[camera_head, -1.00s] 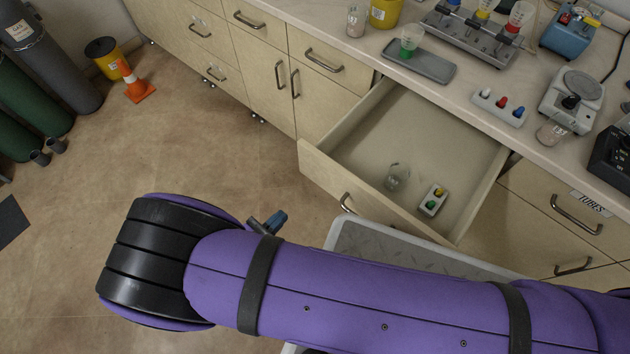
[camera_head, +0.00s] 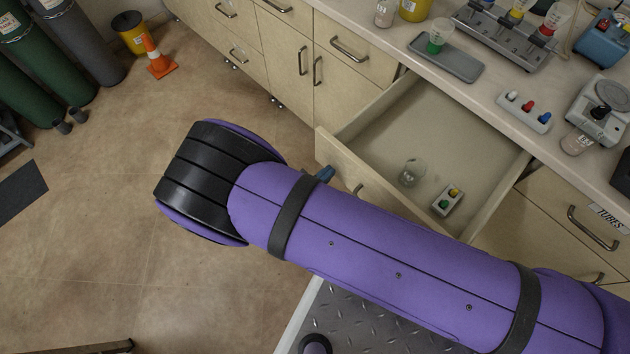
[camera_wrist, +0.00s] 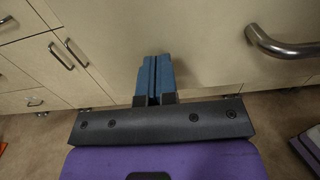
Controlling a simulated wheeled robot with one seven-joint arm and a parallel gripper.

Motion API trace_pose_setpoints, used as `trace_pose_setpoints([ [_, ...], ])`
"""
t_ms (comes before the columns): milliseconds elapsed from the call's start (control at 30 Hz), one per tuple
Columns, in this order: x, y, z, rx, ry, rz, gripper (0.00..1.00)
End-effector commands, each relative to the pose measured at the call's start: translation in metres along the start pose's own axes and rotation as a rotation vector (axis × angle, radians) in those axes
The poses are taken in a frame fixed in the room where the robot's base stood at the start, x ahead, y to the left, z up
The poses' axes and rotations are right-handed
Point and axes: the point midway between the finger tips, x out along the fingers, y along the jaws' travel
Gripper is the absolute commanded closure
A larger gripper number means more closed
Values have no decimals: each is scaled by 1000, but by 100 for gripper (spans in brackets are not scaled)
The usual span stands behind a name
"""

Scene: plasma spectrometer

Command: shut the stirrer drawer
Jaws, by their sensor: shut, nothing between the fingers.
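The stirrer drawer (camera_head: 345,165) is pulled well out from the bench. Inside it stand a clear glass beaker (camera_head: 412,173) and a small grey block with a green and a yellow piece (camera_head: 447,200). In the wrist view the drawer's pale front (camera_wrist: 200,40) fills the upper middle, with its metal handle (camera_wrist: 285,45) at the right. My gripper (camera_wrist: 154,62) is shut and empty, its blue fingers pointing at the drawer front left of the handle. I cannot tell whether they touch it. In the head view my arm hides part of the drawer front and most of my gripper (camera_head: 326,173).
The bench top above holds a grey tray with a green-filled cup (camera_head: 447,62), a rack with coloured pieces (camera_head: 524,110) and a balance-like device (camera_head: 600,110). Closed cabinets (camera_head: 300,65) stand left of the drawer.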

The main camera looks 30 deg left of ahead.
Motion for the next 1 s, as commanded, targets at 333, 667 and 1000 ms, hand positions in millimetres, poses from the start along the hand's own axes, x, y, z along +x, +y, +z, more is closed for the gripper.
trace_pose_setpoints([
  [333,10,0,0,0,-1,-1,100],
  [667,15,0,0,-1,-1,-2,100],
  [1000,73,-1,0,-1,-3,-5,100],
])
